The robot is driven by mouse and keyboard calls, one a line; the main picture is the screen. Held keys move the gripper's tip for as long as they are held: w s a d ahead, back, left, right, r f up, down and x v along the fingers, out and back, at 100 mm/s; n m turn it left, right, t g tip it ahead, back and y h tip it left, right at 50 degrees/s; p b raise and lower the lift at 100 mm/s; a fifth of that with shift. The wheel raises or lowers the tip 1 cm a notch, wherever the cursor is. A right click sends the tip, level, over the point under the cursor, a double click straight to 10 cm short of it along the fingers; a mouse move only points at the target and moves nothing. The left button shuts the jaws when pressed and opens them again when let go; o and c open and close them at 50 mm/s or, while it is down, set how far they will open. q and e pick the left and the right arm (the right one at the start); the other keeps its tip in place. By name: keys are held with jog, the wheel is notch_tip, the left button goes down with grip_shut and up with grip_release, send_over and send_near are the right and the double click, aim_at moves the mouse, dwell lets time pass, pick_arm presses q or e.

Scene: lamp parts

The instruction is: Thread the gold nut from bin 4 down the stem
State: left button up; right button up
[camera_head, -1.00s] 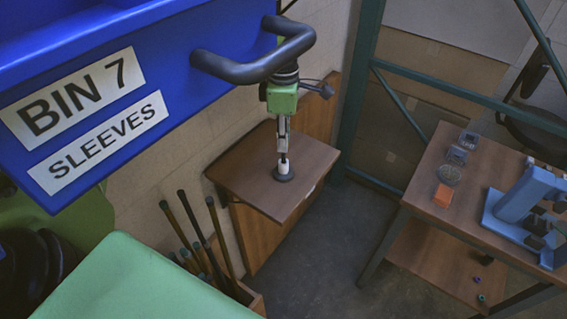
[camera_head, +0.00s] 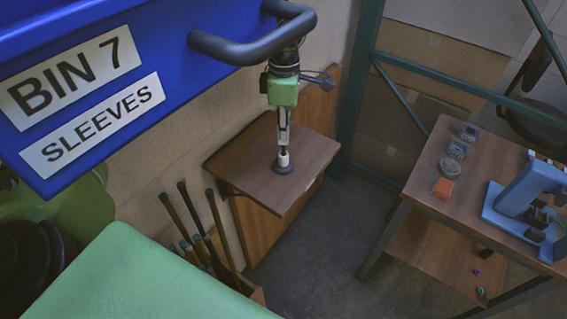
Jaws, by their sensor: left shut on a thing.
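My left gripper (camera_head: 284,137) points straight down above a small wall shelf, below its green body. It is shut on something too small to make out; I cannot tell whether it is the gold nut. Just under the fingertips stands a short upright piece with a pale sleeve-like part (camera_head: 283,160) on a round dark base (camera_head: 283,168), which looks like the lamp stem. I cannot tell whether the fingers touch it. Bin 4 and a clearly gold nut are not in view. My right gripper is not in view.
The brown shelf (camera_head: 245,165) is otherwise clear. A blue bin labelled BIN 7 SLEEVES (camera_head: 165,35) with a dark handle (camera_head: 235,48) fills the upper left, hiding part of my arm. A side table (camera_head: 455,195) holds a blue device (camera_head: 525,195). Several poles (camera_head: 207,235) stand below left.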

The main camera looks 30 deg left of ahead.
pick_arm(q)
jog(key=shift+f+b, duration=1.3)
jog(key=shift+f, duration=0.6)
jog(key=shift+f+b, duration=0.55)
jog(key=shift+f, duration=0.1)
jog(key=shift+r, duration=0.2)
jog(key=shift+s+f, duration=0.15)
jog(key=shift+f, duration=0.1)
grip_shut()
